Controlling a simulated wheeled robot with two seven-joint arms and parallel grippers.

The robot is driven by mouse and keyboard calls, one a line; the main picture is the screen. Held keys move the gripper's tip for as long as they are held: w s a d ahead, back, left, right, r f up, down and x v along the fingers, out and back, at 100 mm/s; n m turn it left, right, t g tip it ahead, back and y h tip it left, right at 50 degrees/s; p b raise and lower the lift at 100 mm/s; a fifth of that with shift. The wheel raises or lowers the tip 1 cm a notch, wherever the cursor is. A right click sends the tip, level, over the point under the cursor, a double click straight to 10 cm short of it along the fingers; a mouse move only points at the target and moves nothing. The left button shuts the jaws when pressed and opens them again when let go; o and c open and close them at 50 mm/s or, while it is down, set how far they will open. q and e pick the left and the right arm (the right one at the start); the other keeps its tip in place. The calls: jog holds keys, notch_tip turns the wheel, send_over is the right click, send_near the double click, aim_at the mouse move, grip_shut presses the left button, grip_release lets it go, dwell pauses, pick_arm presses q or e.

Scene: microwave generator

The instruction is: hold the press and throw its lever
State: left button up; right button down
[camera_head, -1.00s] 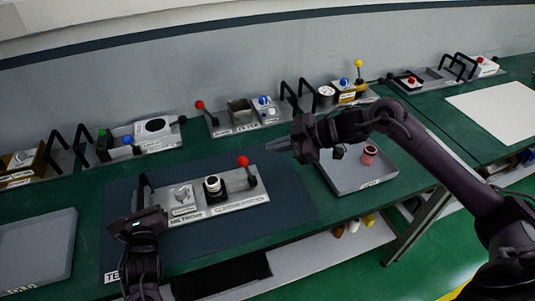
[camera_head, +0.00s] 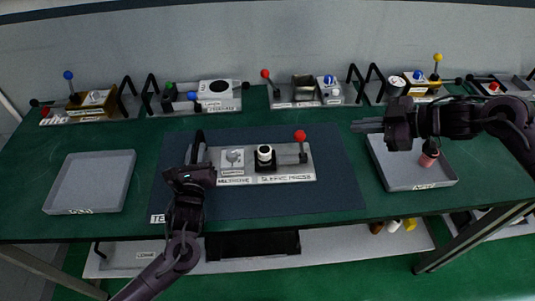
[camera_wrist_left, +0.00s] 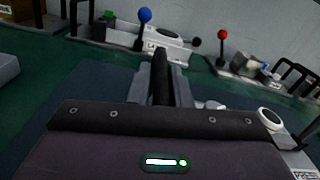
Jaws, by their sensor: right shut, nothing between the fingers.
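The press is a grey plate (camera_head: 235,182) on a dark blue mat, with a black handle (camera_head: 199,143) at its left end, a black-and-white round part (camera_head: 264,156) in the middle and a red-ball lever (camera_head: 301,140) standing upright at its right. My left gripper (camera_head: 193,164) is at the black handle. In the left wrist view the handle (camera_wrist_left: 160,75) stands between the fingers; whether they grip it I cannot tell. My right gripper (camera_head: 368,126) is shut and empty, its fingers pointing left, to the right of the lever and apart from it.
An empty grey tray (camera_head: 92,182) lies left of the mat. Another tray (camera_head: 415,182) with a pink cup (camera_head: 428,156) lies under my right arm. Several other devices with levers line the back of the green table.

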pick_arm(q)
jog(key=o, duration=0.5)
jog(key=shift+w+a, duration=0.1)
